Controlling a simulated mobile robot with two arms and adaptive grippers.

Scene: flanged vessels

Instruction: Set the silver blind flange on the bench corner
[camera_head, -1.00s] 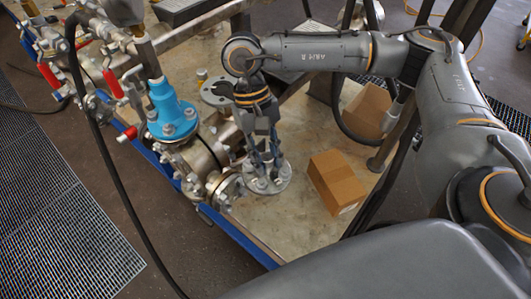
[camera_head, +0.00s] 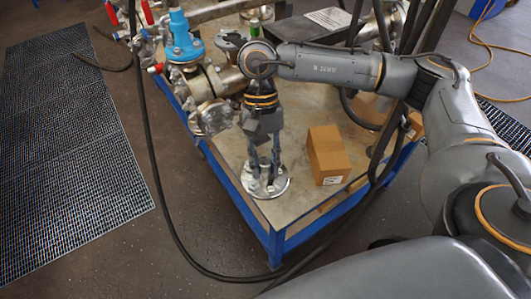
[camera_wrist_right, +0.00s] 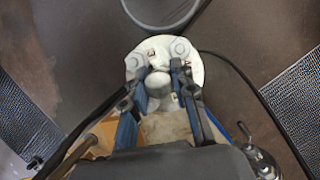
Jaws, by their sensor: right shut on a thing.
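My right gripper (camera_head: 264,172) points down in the head view, its fingers shut on the round silver blind flange (camera_head: 267,193). The flange is pale and disc-shaped, with bolts around a raised middle knob. In the right wrist view the two blue-grey fingertips (camera_wrist_right: 161,80) grip this knob, and the flange (camera_wrist_right: 194,62) shows around them against the dark floor. In the head view the flange appears near the front corner of the bench (camera_head: 273,215). I cannot tell whether it touches the bench top. My left gripper is out of view.
A cardboard box (camera_head: 328,155) stands on the bench right of the flange. Flanged pipework with a blue valve body (camera_head: 184,40) lies behind and left. A black hose (camera_head: 163,190) loops in front of the bench.

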